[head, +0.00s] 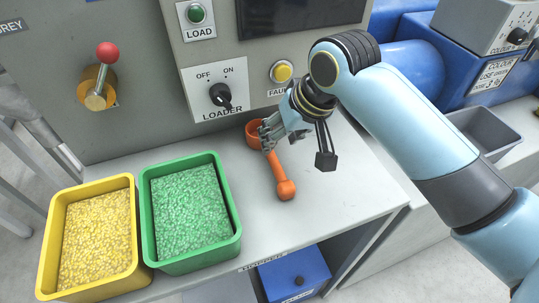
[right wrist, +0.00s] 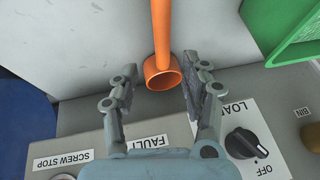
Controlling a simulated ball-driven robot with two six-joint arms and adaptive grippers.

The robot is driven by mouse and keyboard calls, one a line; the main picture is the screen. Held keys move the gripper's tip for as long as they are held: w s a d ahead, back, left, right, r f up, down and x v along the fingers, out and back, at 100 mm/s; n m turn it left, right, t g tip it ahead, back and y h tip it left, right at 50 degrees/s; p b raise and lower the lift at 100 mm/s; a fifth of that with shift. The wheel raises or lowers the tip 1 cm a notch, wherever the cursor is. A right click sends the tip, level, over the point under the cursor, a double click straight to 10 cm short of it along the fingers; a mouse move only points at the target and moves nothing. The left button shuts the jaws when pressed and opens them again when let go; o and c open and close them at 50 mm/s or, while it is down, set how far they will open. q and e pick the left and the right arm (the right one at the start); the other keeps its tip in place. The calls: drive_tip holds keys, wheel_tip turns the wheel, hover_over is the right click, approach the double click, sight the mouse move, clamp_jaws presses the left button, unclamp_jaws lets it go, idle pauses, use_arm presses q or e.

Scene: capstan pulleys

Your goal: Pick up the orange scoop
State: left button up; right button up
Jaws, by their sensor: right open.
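The orange scoop (head: 277,170) lies on the light grey bench top, its round cup at the back near the machine panel and its ball-ended handle pointing to the front. My right gripper (head: 268,138) is at the cup end, and its fingers partly hide the cup in the head view. In the right wrist view, the open fingers of my right gripper (right wrist: 158,82) are on either side of the scoop's cup (right wrist: 162,72), with a visible gap at the left finger; the right finger is close to the cup, and contact cannot be told. My left gripper is not in view.
A green bin (head: 233,243) and a yellow bin (head: 46,268), both full of pellets, stand left of the scoop. The machine panel with a black loader knob (head: 220,94) rises close behind. The bench right of the scoop is clear. A blue box (head: 294,276) sits below.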

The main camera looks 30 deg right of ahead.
sight(270, 157)
drive_tip(key=shift+w+f, duration=0.15)
drive_tip(key=shift+f, duration=0.15)
drive_tip(key=x, duration=0.1)
drive_tip(key=p+x, duration=0.1)
drive_tip(key=x, duration=0.2)
drive_tip(key=shift+a+f, duration=0.3)
drive_tip(key=shift+w+f, duration=0.15)
drive_tip(key=shift+f, duration=0.15)
drive_tip(key=shift+c, duration=1.6)
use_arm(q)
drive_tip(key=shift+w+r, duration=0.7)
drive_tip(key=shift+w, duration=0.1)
use_arm(e)
clamp_jaws()
